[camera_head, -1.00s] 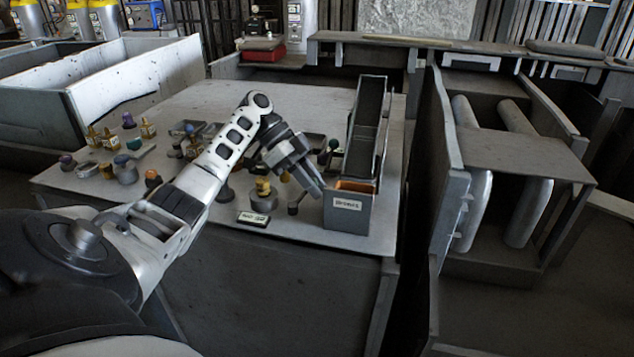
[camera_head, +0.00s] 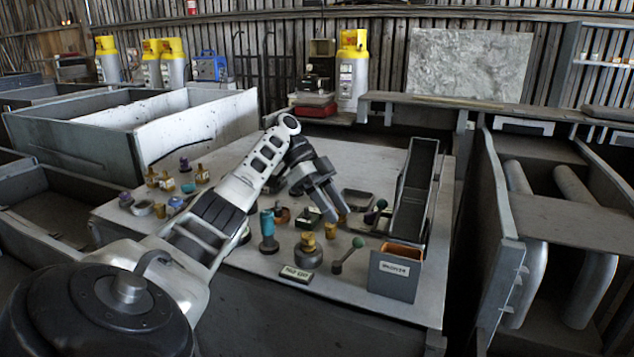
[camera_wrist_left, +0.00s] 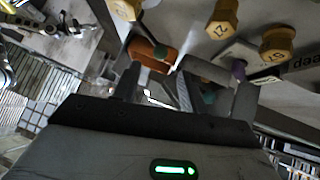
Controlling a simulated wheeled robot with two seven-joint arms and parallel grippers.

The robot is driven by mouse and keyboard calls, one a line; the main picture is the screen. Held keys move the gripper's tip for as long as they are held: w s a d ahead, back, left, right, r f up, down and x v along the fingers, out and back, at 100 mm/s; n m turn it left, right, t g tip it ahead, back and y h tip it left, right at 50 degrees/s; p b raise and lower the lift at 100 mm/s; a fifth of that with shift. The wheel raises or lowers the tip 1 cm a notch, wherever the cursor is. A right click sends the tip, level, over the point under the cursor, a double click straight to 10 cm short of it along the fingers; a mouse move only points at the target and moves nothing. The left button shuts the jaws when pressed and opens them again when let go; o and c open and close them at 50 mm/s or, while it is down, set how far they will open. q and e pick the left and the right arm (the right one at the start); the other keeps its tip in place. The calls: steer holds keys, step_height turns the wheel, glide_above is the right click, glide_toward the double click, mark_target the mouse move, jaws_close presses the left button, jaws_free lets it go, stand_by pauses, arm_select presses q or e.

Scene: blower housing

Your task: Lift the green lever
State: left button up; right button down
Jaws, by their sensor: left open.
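A lever with a green ball knob (camera_head: 357,243) stands tilted on the grey table, its rod running down to a dark foot, behind and left of the orange-lined box. A second, darker green knob (camera_head: 369,218) shows farther back. My left gripper (camera_head: 331,213) points down over the table, left of and behind the lever, apart from it. Its jaws are open. In the left wrist view the two fingers (camera_wrist_left: 188,90) stand apart, with a small green part (camera_wrist_left: 207,96) showing between them; I cannot tell whether it is the lever. My right gripper is in no view.
Yellow weights (camera_head: 307,242) and a teal-topped piece (camera_head: 267,225) stand near the gripper. A label plate (camera_head: 297,274) lies at the front edge. The orange-lined box (camera_head: 394,277) and a tall dark chute (camera_head: 413,195) stand at the right. The table's back is fairly clear.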

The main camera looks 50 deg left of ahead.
arm_select(q)
steer(key=p+v, duration=0.3)
steer(key=v, duration=0.4)
stand_by(0.6)
